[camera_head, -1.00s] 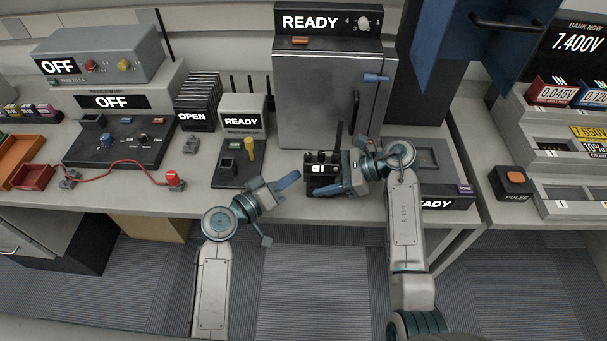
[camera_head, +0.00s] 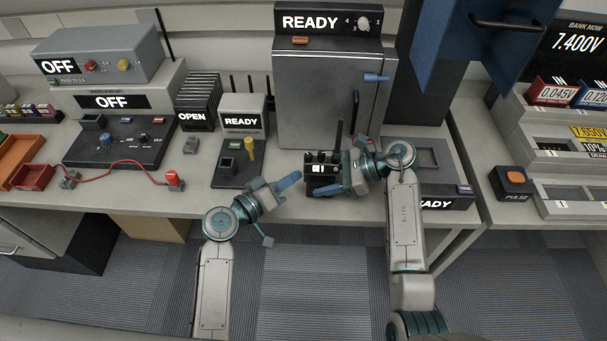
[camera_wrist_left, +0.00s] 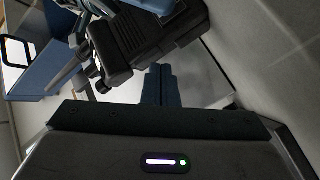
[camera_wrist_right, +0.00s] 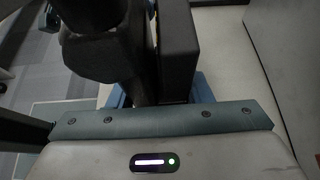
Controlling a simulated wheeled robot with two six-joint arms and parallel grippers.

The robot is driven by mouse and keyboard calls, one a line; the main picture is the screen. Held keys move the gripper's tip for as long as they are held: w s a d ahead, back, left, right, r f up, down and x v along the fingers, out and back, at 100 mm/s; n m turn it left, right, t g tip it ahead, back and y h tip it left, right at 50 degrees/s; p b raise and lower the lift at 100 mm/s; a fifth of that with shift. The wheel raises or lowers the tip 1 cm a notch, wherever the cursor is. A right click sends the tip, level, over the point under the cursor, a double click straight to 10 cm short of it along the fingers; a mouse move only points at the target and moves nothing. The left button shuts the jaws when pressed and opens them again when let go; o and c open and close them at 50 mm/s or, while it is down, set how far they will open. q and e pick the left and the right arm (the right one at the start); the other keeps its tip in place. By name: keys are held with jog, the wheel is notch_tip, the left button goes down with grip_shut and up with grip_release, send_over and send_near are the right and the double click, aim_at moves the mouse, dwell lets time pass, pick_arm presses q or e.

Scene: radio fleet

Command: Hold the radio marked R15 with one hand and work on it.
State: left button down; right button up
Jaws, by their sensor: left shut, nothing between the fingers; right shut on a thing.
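A dark handheld radio (camera_head: 318,158) with a tall antenna and knobs on top is held upright at the front edge of the bench. My right gripper (camera_head: 328,188) is shut on it from the right. A small white marking shows on the radio, too small to read. My left gripper (camera_head: 292,180) is shut and empty, just left of the radio and apart from it. In the left wrist view the radio (camera_wrist_left: 130,42) is beyond my closed blue fingertips (camera_wrist_left: 161,82). In the right wrist view its dark body (camera_wrist_right: 180,50) fills the space between my fingers.
A grey cabinet (camera_head: 318,100) marked READY stands behind the radio. A small READY station (camera_head: 240,172) with a yellow knob is to the left. A red cable (camera_head: 125,162) lies further left. An orange PULSE button (camera_head: 516,177) is on the right bench.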

pick_arm(q)
jog(key=shift+a, duration=0.6)
jog(key=shift+a, duration=2.55)
pick_arm(e)
jog(key=o, duration=0.8)
jog(key=shift+o, duration=0.2)
jog(key=shift+d, duration=0.1)
